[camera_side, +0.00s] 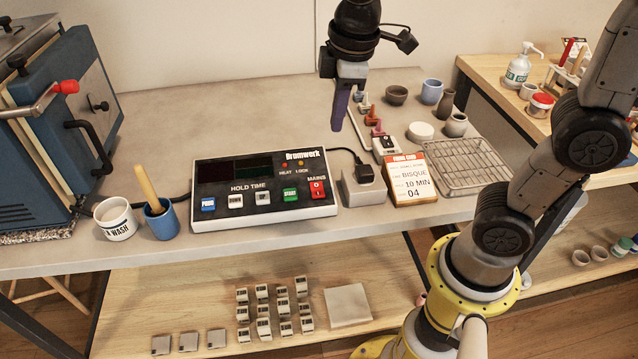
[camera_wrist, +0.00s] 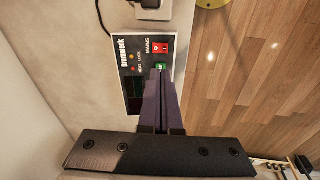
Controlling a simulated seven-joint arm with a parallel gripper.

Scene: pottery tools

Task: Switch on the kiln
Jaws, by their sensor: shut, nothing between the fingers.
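The kiln (camera_side: 60,110) is the blue and grey box at the far left, with a red-knobbed handle. I cannot tell the switch's position. My gripper (camera_side: 338,127) is shut and empty, above and behind the controller's right end. In the wrist view its fingers (camera_wrist: 160,72) overlap the controller near START, with MAINS (camera_wrist: 156,48) just beyond.
A black plug (camera_side: 364,173) sits on a grey block right of the controller. A firing card (camera_side: 408,180) reads BISQUE, 10 MIN, 04. A wire rack (camera_side: 468,165) and several pots stand at right. Two cups (camera_side: 115,220) stand at left.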

